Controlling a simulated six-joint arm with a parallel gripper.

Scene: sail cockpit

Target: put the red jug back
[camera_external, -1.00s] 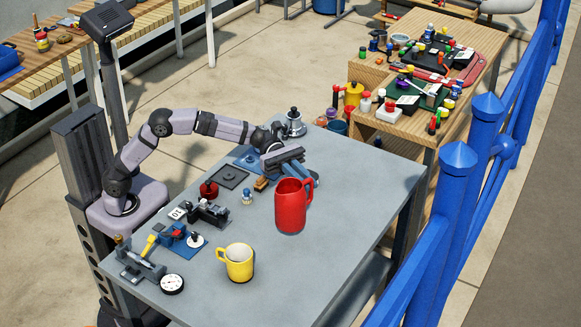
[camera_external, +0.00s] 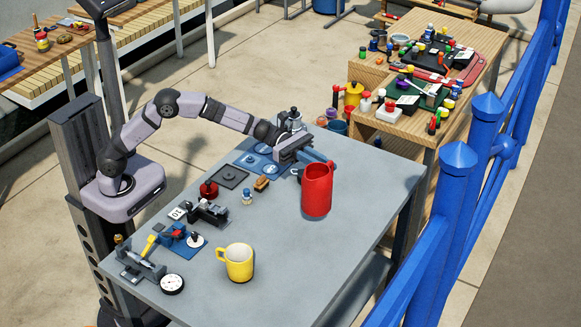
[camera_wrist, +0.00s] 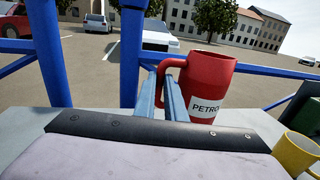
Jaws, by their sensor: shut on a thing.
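The red jug (camera_external: 316,190) is upright over the right part of the grey table; I cannot tell if its base touches the top. The handle is mostly hidden in the outside view.
A yellow mug (camera_external: 238,262) stands near the table's front. Small tools, a dial gauge (camera_external: 172,284) and blue plates lie along the left side of the grey table (camera_external: 290,285). A metal weight-like piece (camera_external: 290,120) stands at the back corner. Blue railing runs on the right.

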